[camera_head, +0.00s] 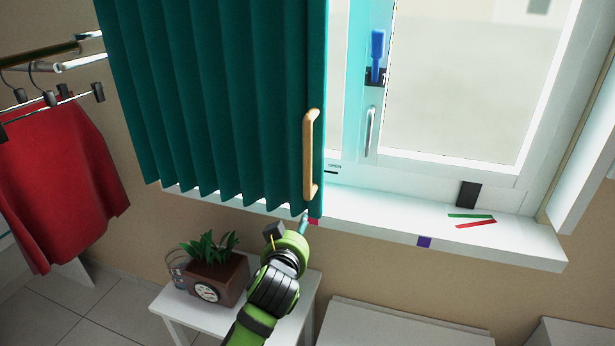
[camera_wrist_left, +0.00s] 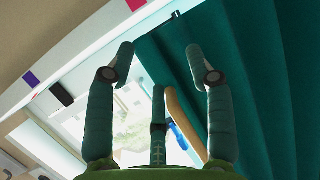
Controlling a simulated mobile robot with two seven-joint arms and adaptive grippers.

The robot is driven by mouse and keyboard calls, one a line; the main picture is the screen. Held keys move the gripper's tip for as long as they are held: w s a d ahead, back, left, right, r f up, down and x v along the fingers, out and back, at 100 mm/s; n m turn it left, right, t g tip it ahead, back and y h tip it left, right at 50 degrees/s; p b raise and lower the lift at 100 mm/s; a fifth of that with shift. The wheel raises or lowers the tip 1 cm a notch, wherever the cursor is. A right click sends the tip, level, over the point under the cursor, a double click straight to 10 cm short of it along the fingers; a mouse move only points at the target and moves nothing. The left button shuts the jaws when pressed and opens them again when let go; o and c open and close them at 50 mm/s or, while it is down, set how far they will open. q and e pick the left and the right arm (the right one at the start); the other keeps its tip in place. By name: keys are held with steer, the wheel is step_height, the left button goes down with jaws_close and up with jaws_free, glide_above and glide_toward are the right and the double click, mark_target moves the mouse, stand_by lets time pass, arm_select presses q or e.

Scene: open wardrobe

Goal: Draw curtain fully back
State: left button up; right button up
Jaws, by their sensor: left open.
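The teal pleated curtain (camera_head: 215,95) hangs over the left part of the window, and its right edge stands near the middle of the head view. A tan wooden handle (camera_head: 309,155) is fixed upright along that edge. My left gripper (camera_head: 290,226) is open and empty, just below the curtain's lower right corner and under the handle. In the left wrist view my open fingers (camera_wrist_left: 160,58) point up toward the curtain (camera_wrist_left: 255,80), with the handle (camera_wrist_left: 181,118) beyond them, partly hidden by a finger. I cannot tell whether a finger touches the curtain. My right gripper is not in view.
A white sill (camera_head: 380,212) runs under the window. Below it, a potted plant (camera_head: 213,270) stands on a small white table (camera_head: 180,312) close to my left arm. A red garment (camera_head: 55,185) hangs at the left. The window right of the curtain is uncovered.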

mark_target(309, 150)
arm_select(q)
steer(key=d+r+t, duration=0.1)
steer(key=r, duration=0.5)
steer(key=s+r+t, duration=0.1)
steer(key=r, duration=0.5)
steer(key=s+d+r+n+t, duration=0.1)
steer(key=r, duration=0.5)
steer(key=shift+d+t, duration=0.3)
steer(key=w, duration=0.1)
steer(key=w+p, duration=0.1)
steer(key=w, duration=0.1)
steer(key=w+p, duration=0.1)
steer(key=w, duration=0.1)
steer(key=shift+d+r, duration=0.2)
steer(key=shift+d, duration=0.15)
steer(key=shift+w+f+h+p, duration=0.15)
steer(key=shift+w+h+p, duration=0.2)
steer(key=shift+w, duration=0.35)
steer(key=shift+d, duration=0.1)
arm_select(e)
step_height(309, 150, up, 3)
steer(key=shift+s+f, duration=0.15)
arm_select(q)
jaws_close()
